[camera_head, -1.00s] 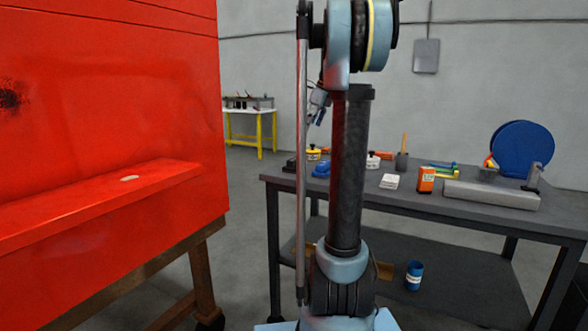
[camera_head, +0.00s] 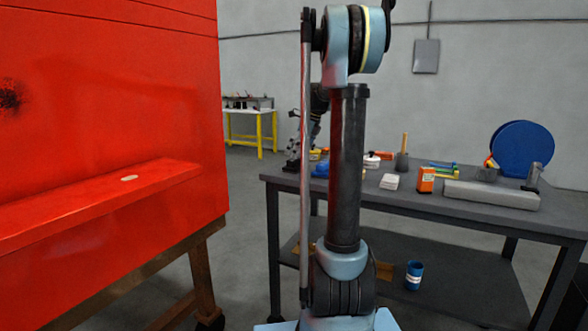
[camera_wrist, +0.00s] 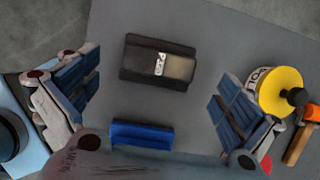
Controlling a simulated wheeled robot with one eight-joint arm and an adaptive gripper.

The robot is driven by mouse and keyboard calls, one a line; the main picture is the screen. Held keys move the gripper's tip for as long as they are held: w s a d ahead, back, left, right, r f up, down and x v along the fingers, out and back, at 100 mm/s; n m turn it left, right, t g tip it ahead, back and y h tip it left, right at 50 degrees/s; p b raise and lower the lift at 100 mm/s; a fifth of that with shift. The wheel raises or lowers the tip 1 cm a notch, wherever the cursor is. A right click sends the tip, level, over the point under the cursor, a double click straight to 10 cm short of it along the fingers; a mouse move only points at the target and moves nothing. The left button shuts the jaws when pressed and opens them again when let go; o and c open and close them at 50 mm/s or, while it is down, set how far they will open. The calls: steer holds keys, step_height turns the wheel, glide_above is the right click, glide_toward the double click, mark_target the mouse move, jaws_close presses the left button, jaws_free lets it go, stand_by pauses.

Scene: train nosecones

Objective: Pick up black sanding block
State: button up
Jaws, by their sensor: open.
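The black sanding block (camera_wrist: 158,60), a dark rectangular block with a pale printed label, lies on the grey table top in the wrist view. My gripper (camera_wrist: 156,88) is open, one finger pad to the left and the other to the right of the block, with nothing between them. The block is a little beyond the fingertips, apart from them. In the head view my gripper (camera_head: 293,156) is over the table's left end, partly hidden behind my arm. I cannot make out the block clearly there.
A blue block (camera_wrist: 142,134) lies just below the black one in the wrist view. A yellow-lidded can (camera_wrist: 279,91) stands near the right finger. The dark workbench (camera_head: 430,211) also holds an orange box (camera_head: 426,180) and a grey slab (camera_head: 491,195). A red panel (camera_head: 110,120) stands at left.

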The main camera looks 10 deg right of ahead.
mark_target(295, 161)
steer(key=shift+x, duration=2.55)
steer(key=c, duration=1.2)
steer(key=shift+o, duration=0.2)
step_height(295, 161, up, 10)
